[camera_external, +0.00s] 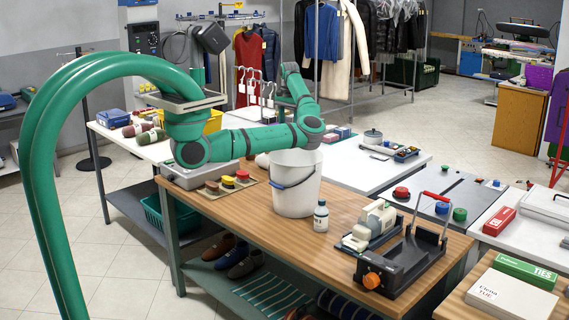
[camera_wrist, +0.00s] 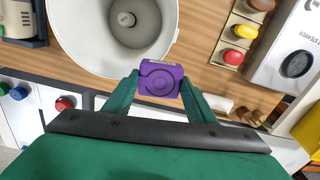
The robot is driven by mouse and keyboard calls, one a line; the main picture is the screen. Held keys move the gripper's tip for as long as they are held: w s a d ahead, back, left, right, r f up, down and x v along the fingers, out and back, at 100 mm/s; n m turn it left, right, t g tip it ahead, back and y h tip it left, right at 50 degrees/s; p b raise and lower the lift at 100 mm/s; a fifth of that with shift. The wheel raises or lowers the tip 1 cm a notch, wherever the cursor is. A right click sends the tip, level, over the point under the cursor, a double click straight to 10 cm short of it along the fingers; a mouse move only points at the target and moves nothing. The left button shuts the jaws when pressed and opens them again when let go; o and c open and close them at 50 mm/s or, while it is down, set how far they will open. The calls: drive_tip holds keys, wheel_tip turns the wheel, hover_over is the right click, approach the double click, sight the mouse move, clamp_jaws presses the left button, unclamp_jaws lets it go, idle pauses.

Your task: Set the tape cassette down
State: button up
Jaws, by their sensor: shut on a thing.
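The tape cassette (camera_wrist: 158,79) is a small purple block with a round raised mark, seen in the wrist view. My gripper (camera_wrist: 160,84) is shut on it, with one green finger on each side. The cassette is beside the rim of the white bucket (camera_wrist: 67,55), with the wooden worktop (camera_wrist: 203,50) below. Its height over the worktop is hard to tell. In the outside view my green arm reaches over the worktop (camera_external: 245,218) near the bucket (camera_external: 297,200); neither the gripper nor the cassette shows clearly there.
A tray of coloured knobs (camera_external: 228,184) and a steamer (camera_wrist: 288,62) stand on the steamer side of the bucket. A small bottle (camera_external: 321,216), a beige machine (camera_external: 370,222) and a black frame (camera_external: 403,262) stand on the other side. Bare wood lies between bucket and tray.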

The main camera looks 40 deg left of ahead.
drive_tip(key=w+d+m, duration=0.1)
drive_tip(key=w+d, duration=0.3)
drive_tip(key=d, duration=1.1)
drive_tip(key=w+d, duration=0.3)
drive_tip(key=d, duration=1.1)
drive_tip(key=f, duration=2.9)
drive_tip(key=shift+w+a, duration=0.1)
drive_tip(key=shift+w, duration=0.1)
drive_tip(key=shift+f, duration=0.2)
drive_tip(key=o, duration=1.1)
drive_tip(key=shift+r, duration=0.15)
wheel_tip(320, 180, up, 12)
drive_tip(key=shift+r, duration=0.1)
